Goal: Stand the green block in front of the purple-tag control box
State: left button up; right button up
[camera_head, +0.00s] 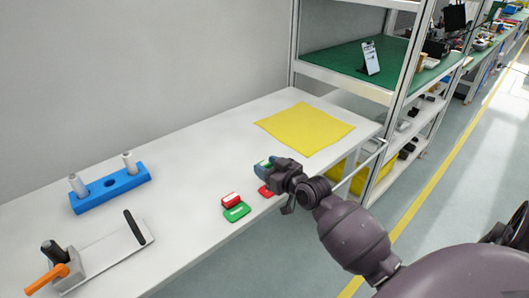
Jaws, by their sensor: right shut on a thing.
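My right gripper (268,169) reaches in from the right, above the front part of the white table. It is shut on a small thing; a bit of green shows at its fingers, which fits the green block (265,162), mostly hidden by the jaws. Below and beside it, a red piece (265,190) lies on the table, partly covered by the gripper. To its left, a red block (231,199) sits at a flat green piece with a pale label (236,212). I cannot make out a purple tag on any box. My left gripper is not in view.
A yellow mat (305,128) lies at the table's far right. A blue holder with two pale posts (110,188) and a grey fixture with an orange handle (62,270) stand at left. The white table (180,220) is bare between them. Shelving (345,95) stands behind.

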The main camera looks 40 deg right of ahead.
jog(key=shift+f+b, duration=0.35)
jog(key=shift+f, duration=2)
jog(key=shift+f, duration=0.15)
jog(key=o, duration=0.9)
